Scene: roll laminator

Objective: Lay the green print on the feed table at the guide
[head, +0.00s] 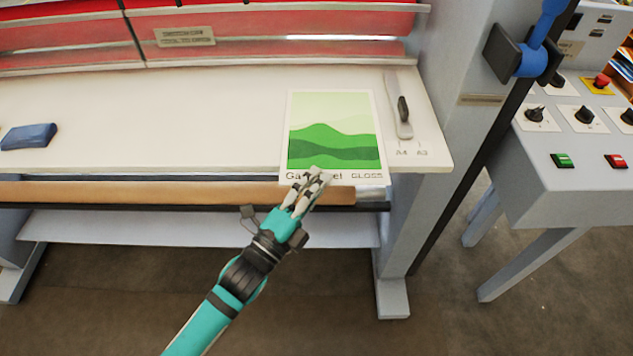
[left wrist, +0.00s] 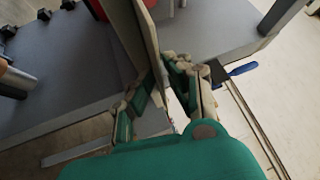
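The green print (head: 335,138), a pale sheet with green hills, is over the right part of the white feed table (head: 150,125). Its right edge is close beside the grey guide (head: 391,90) with the dark knob (head: 403,109); I cannot tell whether they touch. Its lower edge reaches the table's front edge. My left gripper (head: 318,178) is at that lower edge and covers part of the lettering. In the left wrist view, its fingers (left wrist: 160,76) are closed about a thin sheet seen nearly edge-on. My right gripper is not in view.
A blue block (head: 28,136) lies at the table's left. Red laminator panels (head: 70,32) stand behind. A grey post (head: 450,120) and a control console (head: 580,170) are on the right. The middle of the table is clear.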

